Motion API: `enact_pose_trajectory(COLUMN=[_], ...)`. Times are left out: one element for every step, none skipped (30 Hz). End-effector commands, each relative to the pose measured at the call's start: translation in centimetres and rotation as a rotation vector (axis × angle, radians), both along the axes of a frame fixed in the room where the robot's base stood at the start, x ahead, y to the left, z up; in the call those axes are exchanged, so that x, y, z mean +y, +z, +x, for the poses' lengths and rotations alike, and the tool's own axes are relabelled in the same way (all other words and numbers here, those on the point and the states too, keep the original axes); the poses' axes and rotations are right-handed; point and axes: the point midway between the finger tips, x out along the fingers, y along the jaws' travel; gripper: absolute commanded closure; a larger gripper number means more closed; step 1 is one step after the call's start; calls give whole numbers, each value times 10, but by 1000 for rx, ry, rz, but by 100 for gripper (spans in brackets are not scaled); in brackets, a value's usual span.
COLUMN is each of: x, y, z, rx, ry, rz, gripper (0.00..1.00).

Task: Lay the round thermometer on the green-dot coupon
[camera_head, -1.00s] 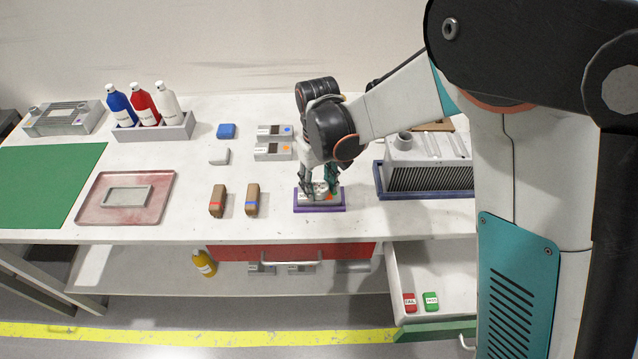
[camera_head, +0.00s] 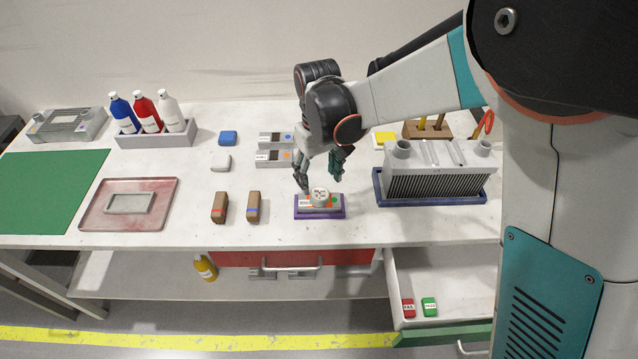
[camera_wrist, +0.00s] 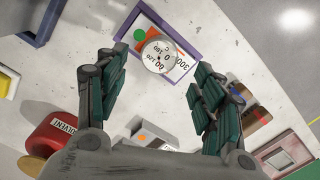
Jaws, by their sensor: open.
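The round thermometer (camera_head: 320,196), a pale dial with a grey rim, lies face up on the green-dot coupon (camera_head: 305,204), covering its middle. In the wrist view the thermometer (camera_wrist: 160,57) shows its numbers, with the coupon's green dot (camera_wrist: 140,34), orange patches and a "300" marking (camera_wrist: 182,62) around it. The coupon sits in a purple-rimmed tray (camera_head: 320,214). My gripper (camera_head: 319,177) is open and empty, just above and behind the thermometer. In the wrist view the fingers (camera_wrist: 158,76) stand wide on either side, apart from the dial.
Two brown blocks (camera_head: 253,207) stand left of the purple tray. Two grey boxes with coloured dots (camera_head: 272,158) lie behind it. A finned grey block in a blue tray (camera_head: 435,198) is at right. An open drawer (camera_head: 428,280) holds red and green tags. Bare table surrounds the brown blocks.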

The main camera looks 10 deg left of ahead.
Motion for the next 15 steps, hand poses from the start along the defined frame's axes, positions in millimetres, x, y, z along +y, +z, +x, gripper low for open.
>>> enact_pose_trajectory(x=[0, 0, 0, 1, 1, 1, 1, 1, 1, 1, 1, 1, 1, 1, 1], y=[14, 20, 27, 32, 37, 43, 46, 50, 54, 56, 58, 59, 60, 61, 62], z=[0, 1, 1, 2, 2, 2, 2, 3, 3, 3, 3, 3, 4, 4, 4], rx=[0, 0, 0, 0, 0, 0, 0, 0, 0, 0, 0, 0, 0, 0, 0], ry=[0, 0, 0, 0, 0, 0, 0, 0, 0, 0, 0, 0, 0, 0, 0], rz=[0, 0, 0, 0, 0, 0, 0, 0, 0, 0, 0, 0, 0, 0, 0], gripper=[38, 38, 38, 38, 38, 38, 38, 38, 38, 38, 38, 38, 38, 38, 38])
